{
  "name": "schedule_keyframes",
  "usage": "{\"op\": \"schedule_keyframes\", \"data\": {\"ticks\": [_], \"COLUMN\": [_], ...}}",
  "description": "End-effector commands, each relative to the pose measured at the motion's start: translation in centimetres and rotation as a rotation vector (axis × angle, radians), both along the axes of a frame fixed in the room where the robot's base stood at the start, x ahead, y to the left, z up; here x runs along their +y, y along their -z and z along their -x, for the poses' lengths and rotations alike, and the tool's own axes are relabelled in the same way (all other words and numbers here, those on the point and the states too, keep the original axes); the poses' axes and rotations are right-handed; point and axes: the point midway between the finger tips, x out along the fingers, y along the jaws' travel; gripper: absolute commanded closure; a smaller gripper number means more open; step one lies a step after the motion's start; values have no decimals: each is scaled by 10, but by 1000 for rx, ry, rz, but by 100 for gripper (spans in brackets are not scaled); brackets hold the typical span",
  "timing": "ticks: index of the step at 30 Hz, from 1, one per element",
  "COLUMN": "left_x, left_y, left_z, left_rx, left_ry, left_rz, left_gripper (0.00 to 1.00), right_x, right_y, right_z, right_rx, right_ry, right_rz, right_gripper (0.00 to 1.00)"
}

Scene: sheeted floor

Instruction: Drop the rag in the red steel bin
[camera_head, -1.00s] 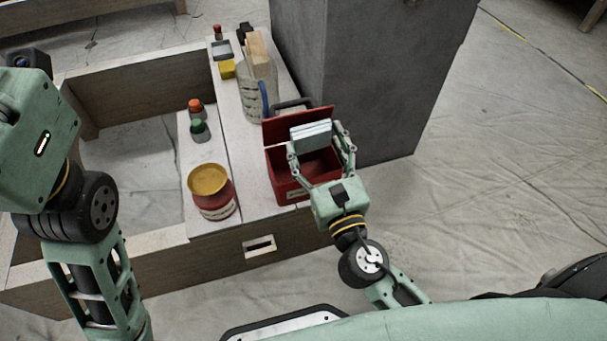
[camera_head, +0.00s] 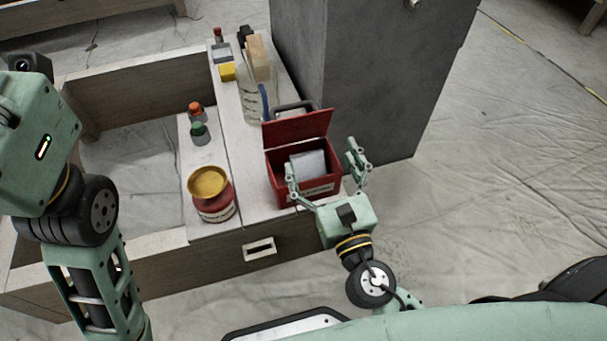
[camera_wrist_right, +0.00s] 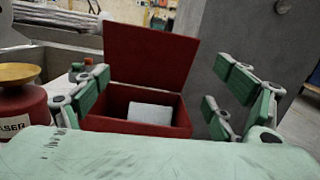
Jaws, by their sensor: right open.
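The red steel bin (camera_head: 280,181) stands on the bench top with its lid (camera_head: 298,127) raised at the back. The rag (camera_head: 307,165), a pale grey folded block, lies inside the bin; it also shows in the right wrist view (camera_wrist_right: 150,113). My right gripper (camera_head: 323,165) is open and empty at the bin's front right, with its fingers spread apart. In the right wrist view the fingers (camera_wrist_right: 160,100) frame the bin with nothing between them. My left arm is at the left edge; its gripper fingers are not visible.
A red pot with a yellow top (camera_head: 213,197) stands left of the bin. Small bottles with orange (camera_head: 195,108) and green caps (camera_head: 199,130) stand behind it. A clear container (camera_head: 256,88) is behind the bin, and a tall grey cabinet (camera_head: 362,80) rises at the right.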

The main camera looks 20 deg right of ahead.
Motion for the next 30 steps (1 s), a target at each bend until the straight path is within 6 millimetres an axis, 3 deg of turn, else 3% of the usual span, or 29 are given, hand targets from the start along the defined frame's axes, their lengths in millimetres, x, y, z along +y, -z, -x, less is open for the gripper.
{"op": "schedule_keyframes", "data": {"ticks": [6, 12, 18, 30], "left_x": [0, 0, 0, 0], "left_y": [0, 0, 0, 0], "left_z": [0, 0, 0, 0], "left_rx": [-1, -1, -1, -1], "left_ry": [0, 0, 0, 0], "left_rz": [-1, -1, -1, -1], "left_gripper": [100, 100, 100, 100], "right_x": [-1, -3, -3, -3], "right_y": [9, 12, 12, 12], "right_z": [49, 79, 89, 89], "right_rx": [6, 3, 0, 0], "right_ry": [-3, -1, 0, 0], "right_rz": [6, 2, -1, -2], "right_gripper": [12, 12, 12, 12]}}
